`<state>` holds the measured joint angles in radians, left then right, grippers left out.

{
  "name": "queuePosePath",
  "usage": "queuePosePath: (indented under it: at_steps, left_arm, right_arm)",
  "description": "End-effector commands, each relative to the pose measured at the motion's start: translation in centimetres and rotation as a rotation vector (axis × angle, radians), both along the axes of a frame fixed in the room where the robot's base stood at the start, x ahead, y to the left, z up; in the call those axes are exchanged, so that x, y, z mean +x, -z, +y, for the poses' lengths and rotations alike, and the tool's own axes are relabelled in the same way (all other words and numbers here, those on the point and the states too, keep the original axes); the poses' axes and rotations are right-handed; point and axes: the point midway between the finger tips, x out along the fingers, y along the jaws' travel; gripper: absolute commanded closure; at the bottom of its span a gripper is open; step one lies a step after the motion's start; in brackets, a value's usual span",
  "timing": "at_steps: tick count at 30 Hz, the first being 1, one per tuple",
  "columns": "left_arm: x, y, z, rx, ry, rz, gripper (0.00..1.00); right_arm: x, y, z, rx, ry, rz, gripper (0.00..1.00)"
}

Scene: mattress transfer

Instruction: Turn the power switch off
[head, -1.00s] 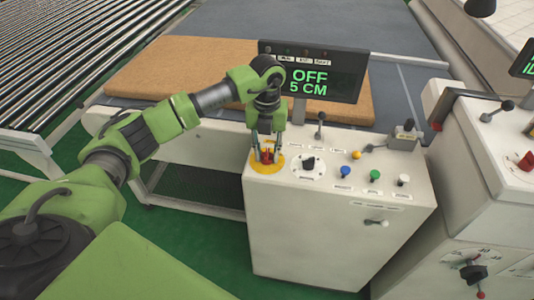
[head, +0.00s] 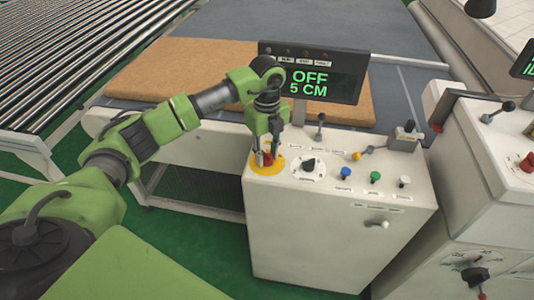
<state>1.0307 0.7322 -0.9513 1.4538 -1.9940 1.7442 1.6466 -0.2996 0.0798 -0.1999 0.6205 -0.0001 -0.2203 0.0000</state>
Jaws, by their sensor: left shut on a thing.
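The power switch (head: 267,160) is a red knob on a yellow round plate at the left end of the white console top (head: 325,215). My left gripper (head: 266,158) points down over it, with its fingers around the red knob and shut on it. The fingers hide part of the knob, so I cannot tell its exact angle. The display (head: 312,75) behind the console reads "OFF" and "5 CM" in green. My right gripper is not in view.
A black selector knob (head: 308,165), blue, green and white buttons (head: 375,176) and small levers share the console top. A tan mattress (head: 175,75) lies behind on a grey table. A second white console (head: 490,150) stands at the right.

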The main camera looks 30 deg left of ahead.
Motion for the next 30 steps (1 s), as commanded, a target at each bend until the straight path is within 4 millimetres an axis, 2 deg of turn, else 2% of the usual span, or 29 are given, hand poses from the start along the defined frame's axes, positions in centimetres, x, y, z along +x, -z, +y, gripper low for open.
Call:
queuePosePath:
  at_steps: [17, 18, 19, 30]
  left_arm:
    - [0.14, -0.15, 0.1, 0.001, -0.031, -0.005, 0.95]
    - [0.14, -0.15, 0.1, 0.001, -0.031, -0.005, 0.64]
    - [0.14, -0.15, 0.1, 0.001, -0.031, -0.005, 0.57]
    - [0.07, -0.24, 0.02, 0.0, -0.028, -0.002, 0.57]
  right_arm:
    - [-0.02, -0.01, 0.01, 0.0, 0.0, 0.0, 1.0]
    - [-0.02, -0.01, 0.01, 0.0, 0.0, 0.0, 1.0]
    - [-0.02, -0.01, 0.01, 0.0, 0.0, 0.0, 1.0]
    - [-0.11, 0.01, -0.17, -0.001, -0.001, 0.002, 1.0]
